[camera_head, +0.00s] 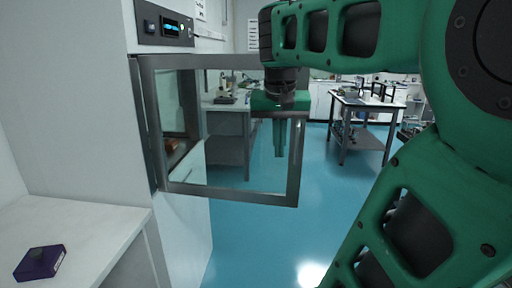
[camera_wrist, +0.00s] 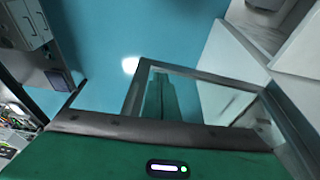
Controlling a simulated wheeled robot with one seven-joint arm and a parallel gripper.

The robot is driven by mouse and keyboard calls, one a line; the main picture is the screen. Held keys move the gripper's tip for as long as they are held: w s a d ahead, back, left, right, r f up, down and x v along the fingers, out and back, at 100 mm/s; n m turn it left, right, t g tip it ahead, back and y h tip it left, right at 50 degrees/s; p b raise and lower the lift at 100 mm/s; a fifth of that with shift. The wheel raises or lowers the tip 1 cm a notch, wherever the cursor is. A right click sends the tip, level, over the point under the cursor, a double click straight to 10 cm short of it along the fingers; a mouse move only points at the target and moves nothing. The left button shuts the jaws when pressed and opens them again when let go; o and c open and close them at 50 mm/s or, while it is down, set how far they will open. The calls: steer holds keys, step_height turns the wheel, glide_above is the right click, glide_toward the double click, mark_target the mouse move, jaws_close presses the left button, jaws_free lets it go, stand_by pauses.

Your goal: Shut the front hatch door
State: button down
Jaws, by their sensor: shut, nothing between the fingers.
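The front hatch door (camera_head: 228,190) is a glass pane in a grey metal frame. It is hinged at its left side on a tall white cabinet and stands open, swung out over the floor. My gripper (camera_head: 280,153) points down near the door's free right edge, its green fingers closed together and empty.
The cabinet (camera_head: 85,100) has a small display panel (camera_head: 165,27) above the opening. A white counter (camera_head: 85,235) at lower left holds a dark purple box (camera_head: 40,262). A worktable (camera_head: 365,102) stands further back. Blue floor (camera_head: 245,240) is clear below the door.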

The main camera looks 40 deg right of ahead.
step_height(320, 180, up, 5)
steer(key=w+d+m, duration=0.1)
steer(key=w, duration=0.1)
steer(key=w+d+f, duration=0.4)
steer(key=d+f, duration=0.2)
steer(key=f, duration=0.3)
steer(key=shift+w+d+t+h, duration=0.3)
steer(key=shift+w, duration=0.05)
